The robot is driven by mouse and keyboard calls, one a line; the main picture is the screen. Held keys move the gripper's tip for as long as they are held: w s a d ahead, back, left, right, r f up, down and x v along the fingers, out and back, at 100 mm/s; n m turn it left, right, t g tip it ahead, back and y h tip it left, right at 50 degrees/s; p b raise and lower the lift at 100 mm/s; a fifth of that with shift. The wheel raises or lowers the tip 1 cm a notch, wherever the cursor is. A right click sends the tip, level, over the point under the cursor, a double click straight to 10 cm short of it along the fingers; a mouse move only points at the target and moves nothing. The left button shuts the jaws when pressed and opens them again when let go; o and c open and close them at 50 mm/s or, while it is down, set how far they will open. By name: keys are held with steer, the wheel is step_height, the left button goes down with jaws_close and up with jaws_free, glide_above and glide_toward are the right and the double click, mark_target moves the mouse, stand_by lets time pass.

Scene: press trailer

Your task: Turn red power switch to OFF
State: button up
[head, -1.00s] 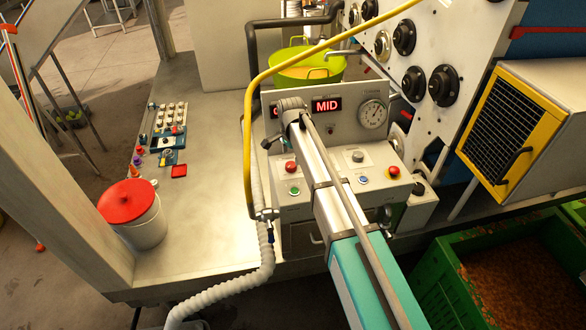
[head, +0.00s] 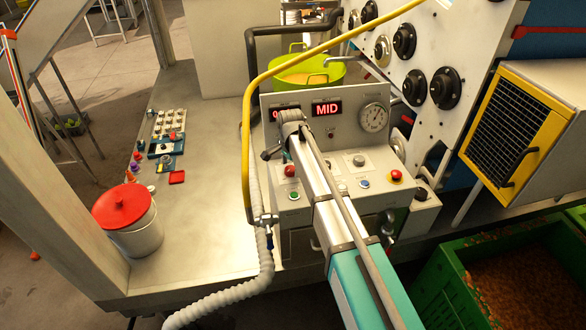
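The grey control box (head: 352,181) stands at the trailer's near edge, with red, green and blue buttons on its sloped front. I cannot tell which red control is the power switch; no OFF label is readable. My gripper (head: 278,154) hangs over the box's left part, in front of the display panel, near the left red button. My arm hides its fingertips, so its opening and any contact are unclear.
A yellow pipe (head: 247,165) and grey hose (head: 258,200) run close on the left. A red-lidded bucket (head: 133,225) stands on the deck. A green crate (head: 440,275) is below right.

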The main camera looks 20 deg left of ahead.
steer(key=c, duration=1.1)
steer(key=shift+d, duration=0.2)
steer(key=shift+a, duration=0.1)
